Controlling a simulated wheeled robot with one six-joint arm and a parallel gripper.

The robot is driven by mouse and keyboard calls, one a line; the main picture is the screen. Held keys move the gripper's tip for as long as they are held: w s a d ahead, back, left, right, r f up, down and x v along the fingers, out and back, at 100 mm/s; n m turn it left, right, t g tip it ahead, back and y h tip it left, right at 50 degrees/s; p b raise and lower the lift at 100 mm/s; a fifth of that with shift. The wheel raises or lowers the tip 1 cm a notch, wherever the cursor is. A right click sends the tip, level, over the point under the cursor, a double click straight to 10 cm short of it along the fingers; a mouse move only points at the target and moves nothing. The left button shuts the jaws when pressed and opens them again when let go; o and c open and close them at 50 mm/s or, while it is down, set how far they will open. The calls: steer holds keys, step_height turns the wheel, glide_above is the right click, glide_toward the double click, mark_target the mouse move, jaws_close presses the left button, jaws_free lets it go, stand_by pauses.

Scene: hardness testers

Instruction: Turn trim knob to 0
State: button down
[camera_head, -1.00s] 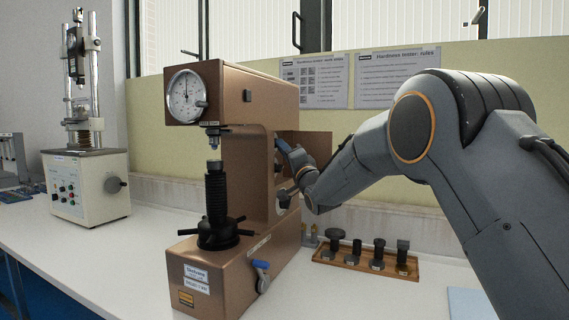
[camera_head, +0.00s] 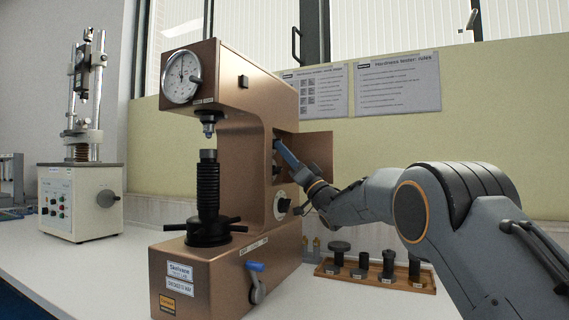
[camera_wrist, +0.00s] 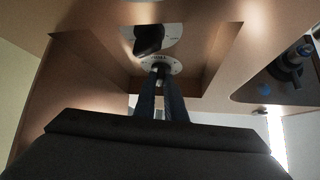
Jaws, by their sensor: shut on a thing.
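The bronze hardness tester (camera_head: 232,140) stands on the bench with a side hatch open. My gripper (camera_head: 279,146) reaches into this hatch from the right. In the wrist view, my gripper (camera_wrist: 161,82) has its two dark fingers close together on the small trim knob (camera_wrist: 160,69), at the middle of a pale round scale. The fingers hide part of the knob and scale. The scale's marks are too small to read, so I cannot tell the setting. A larger black knob (camera_wrist: 149,40) on a white dial sits just above it in the wrist view.
The open hatch door (camera_head: 318,150) stands beside my wrist. A white dial (camera_head: 283,206) is lower on the tester's side, and a blue-tipped lever (camera_head: 256,277) is near its base. A wooden rack (camera_head: 375,275) of anvils lies below my arm.

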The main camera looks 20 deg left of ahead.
steer(key=n+g, duration=0.1)
steer(key=n+g+b, duration=0.1)
steer(key=shift+w+f+n+y, duration=0.2)
steer(key=shift+n+y, duration=0.1)
steer(key=shift+y, duration=0.1)
steer(key=shift+r+n+g, duration=0.1)
steer(key=shift+n+g, duration=0.3)
steer(key=shift+g, duration=0.1)
steer(key=c, duration=1.8)
jaws_free()
steer(key=shift+v, duration=3.95)
